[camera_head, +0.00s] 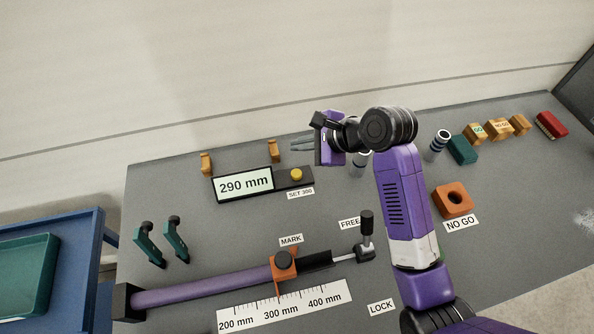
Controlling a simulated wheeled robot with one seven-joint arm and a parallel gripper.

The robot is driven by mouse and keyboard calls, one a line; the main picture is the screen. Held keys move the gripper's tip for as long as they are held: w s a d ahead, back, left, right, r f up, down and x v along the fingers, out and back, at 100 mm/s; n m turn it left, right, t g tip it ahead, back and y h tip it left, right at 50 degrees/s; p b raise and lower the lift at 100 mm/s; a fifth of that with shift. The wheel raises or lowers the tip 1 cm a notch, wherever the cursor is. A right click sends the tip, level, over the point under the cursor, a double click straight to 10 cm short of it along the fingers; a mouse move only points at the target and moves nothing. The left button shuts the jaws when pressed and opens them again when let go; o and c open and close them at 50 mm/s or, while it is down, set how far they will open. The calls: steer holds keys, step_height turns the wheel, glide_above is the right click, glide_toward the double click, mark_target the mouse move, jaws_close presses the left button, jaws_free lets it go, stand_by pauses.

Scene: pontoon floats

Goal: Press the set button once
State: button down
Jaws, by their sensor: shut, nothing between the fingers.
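The set button is a round yellow button (296,174) on a dark block at the right end of the display unit. A label below it reads "SET 300" (300,194). The display (244,185) reads "290 mm". My gripper (294,144) is shut and empty, its fingers pointing left. In the picture it shows just above the button, apart from it. How high it is over the table I cannot tell.
A purple tube with an orange clamp (284,265) lies along a scale (283,306) at the front. A black-knobbed lever (366,230) stands by "FREE". Orange posts (274,150) stand behind the display. An orange block (453,199) sits at right.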

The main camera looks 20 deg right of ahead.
stand_by(0.3)
steer(key=b, duration=0.8)
glide_above(300, 175)
step_height(300, 175, down, 7)
steer(key=shift+r, duration=0.1)
steer(key=shift+f, duration=1)
steer(key=shift+f+p, duration=0.65)
steer(key=shift+f, duration=0.2)
stand_by(1.6)
steer(key=shift+r, duration=0.1)
steer(key=shift+r+p, duration=0.8)
steer(key=shift+p, duration=0.5)
